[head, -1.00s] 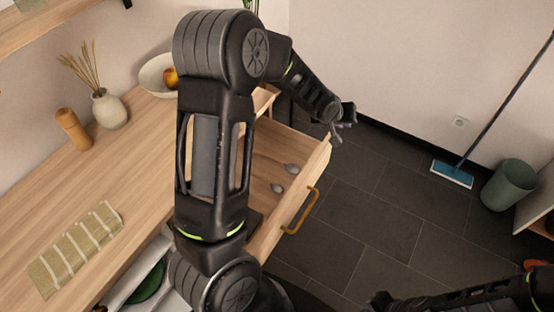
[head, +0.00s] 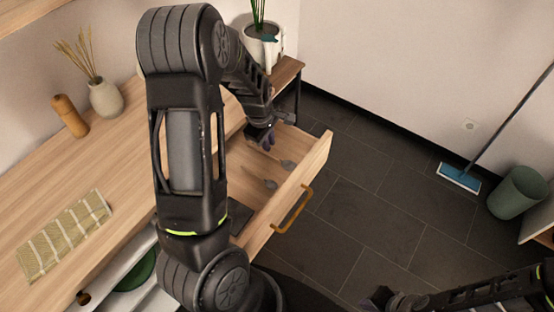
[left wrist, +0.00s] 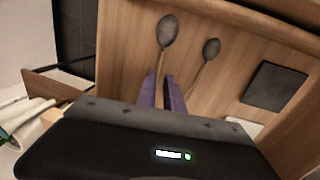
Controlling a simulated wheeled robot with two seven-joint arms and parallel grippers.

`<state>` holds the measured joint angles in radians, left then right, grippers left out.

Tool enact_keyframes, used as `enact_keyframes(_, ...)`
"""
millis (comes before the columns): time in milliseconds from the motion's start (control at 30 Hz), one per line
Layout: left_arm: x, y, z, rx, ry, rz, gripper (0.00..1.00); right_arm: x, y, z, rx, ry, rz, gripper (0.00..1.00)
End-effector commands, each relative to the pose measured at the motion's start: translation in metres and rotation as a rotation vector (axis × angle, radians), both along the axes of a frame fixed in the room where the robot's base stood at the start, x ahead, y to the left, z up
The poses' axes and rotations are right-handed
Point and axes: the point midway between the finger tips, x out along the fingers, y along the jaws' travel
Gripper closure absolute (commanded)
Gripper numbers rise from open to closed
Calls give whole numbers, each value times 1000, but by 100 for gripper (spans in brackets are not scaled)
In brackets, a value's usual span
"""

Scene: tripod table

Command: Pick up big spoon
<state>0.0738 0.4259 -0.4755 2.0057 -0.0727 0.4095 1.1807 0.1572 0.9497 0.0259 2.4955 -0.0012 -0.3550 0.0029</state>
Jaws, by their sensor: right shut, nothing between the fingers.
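The big spoon (head: 287,164) lies in the open drawer (head: 322,160), the farther of two spoons in the head view. In the left wrist view its bowl (left wrist: 167,30) points up the picture and its handle runs down toward my fingers. My left gripper (head: 266,140) is over the drawer by the handle end. In the left wrist view its two purple fingers (left wrist: 163,92) are apart, with the handle showing between them; I cannot tell whether they touch it. My right gripper (head: 379,298) is shut and empty at the lower right, away from the drawer.
A smaller spoon (head: 271,184) lies beside the big one; its bowl also shows in the left wrist view (left wrist: 211,48). A dark square item (left wrist: 275,86) lies farther right in the drawer. The wooden counter (head: 120,150) borders the drawer.

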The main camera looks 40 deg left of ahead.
Motion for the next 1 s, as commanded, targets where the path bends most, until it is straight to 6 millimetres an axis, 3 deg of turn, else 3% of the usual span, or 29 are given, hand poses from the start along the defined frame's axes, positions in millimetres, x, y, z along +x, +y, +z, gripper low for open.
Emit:
enact_keyframes(167,1,0,-2,2,0,-3,88,0,0,0,0,0,0,100)
enact_keyframes(400,5,1,-24,3,0,-4,88,0,0,0,0,0,0,100)
enact_keyframes(767,6,1,-27,3,-1,-5,88,0,0,1,-1,1,0,100)
enact_keyframes(1000,12,2,-56,2,2,-4,88,-1,0,8,-2,3,0,100)
